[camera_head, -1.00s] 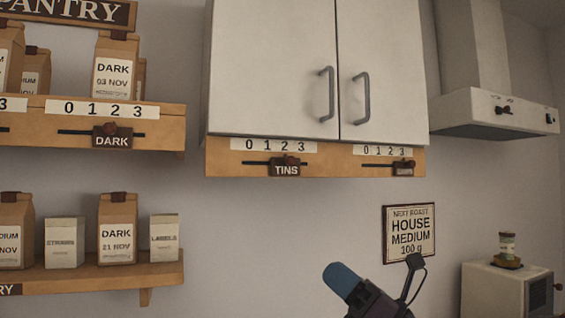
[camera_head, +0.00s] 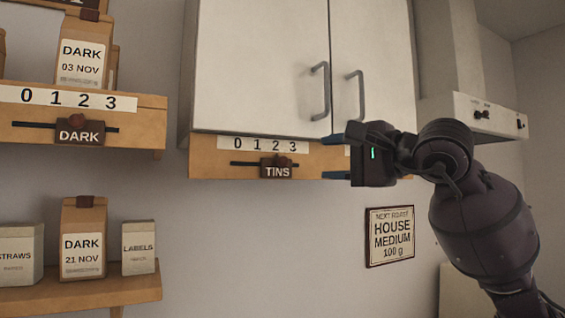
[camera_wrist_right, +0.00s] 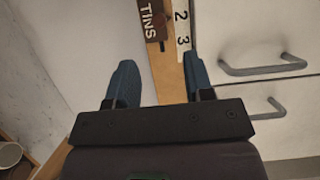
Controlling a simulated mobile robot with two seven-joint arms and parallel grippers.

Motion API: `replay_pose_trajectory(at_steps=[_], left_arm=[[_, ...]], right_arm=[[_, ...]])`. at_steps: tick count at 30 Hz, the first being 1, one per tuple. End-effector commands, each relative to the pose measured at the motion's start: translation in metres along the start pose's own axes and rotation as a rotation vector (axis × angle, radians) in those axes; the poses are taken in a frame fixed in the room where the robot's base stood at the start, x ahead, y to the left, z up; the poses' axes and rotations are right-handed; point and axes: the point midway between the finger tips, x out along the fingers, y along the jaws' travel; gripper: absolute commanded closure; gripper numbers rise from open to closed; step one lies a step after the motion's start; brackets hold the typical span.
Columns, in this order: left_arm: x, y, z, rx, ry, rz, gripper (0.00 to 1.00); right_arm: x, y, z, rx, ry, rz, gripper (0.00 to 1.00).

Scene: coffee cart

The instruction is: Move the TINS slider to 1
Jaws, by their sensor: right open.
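The TINS slider (camera_head: 277,170) is a dark brown tag with a reddish knob, on a wooden rail (camera_head: 215,165) under the white wall cabinet. It sits near the 2 on the white scale strip (camera_head: 264,144) numbered 0 to 3. In the right wrist view the TINS tag (camera_wrist_right: 149,20) shows at the top, beside the 2 and 3. My right gripper (camera_head: 326,157) is open and empty, to the right of the slider and level with the rail. Its blue fingers also show in the wrist view (camera_wrist_right: 160,62), apart from the tag. My left gripper is not in view.
The cabinet doors (camera_head: 262,65) with grey handles are just above the rail. The DARK slider (camera_head: 79,132) is on a shelf at left. A HOUSE MEDIUM sign (camera_head: 390,236) hangs below.

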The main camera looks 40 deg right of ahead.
Motion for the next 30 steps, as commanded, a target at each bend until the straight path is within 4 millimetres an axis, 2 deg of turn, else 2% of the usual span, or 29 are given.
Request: replay_pose_trajectory(at_steps=[11, 18, 24, 30], left_arm=[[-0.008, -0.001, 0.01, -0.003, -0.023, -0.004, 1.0], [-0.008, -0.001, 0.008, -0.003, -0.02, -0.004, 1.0], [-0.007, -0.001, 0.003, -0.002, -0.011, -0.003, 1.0], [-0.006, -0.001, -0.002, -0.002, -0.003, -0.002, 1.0]], right_arm=[[0.048, 0.0, 0.001, 0.002, -0.003, 0.004, 0.52], [0.078, 0.0, 0.001, 0.002, -0.003, 0.003, 0.52], [0.096, 0.0, 0.001, 0.003, -0.005, 0.002, 0.52], [0.104, 0.001, 0.001, 0.004, -0.005, 0.002, 0.52]])
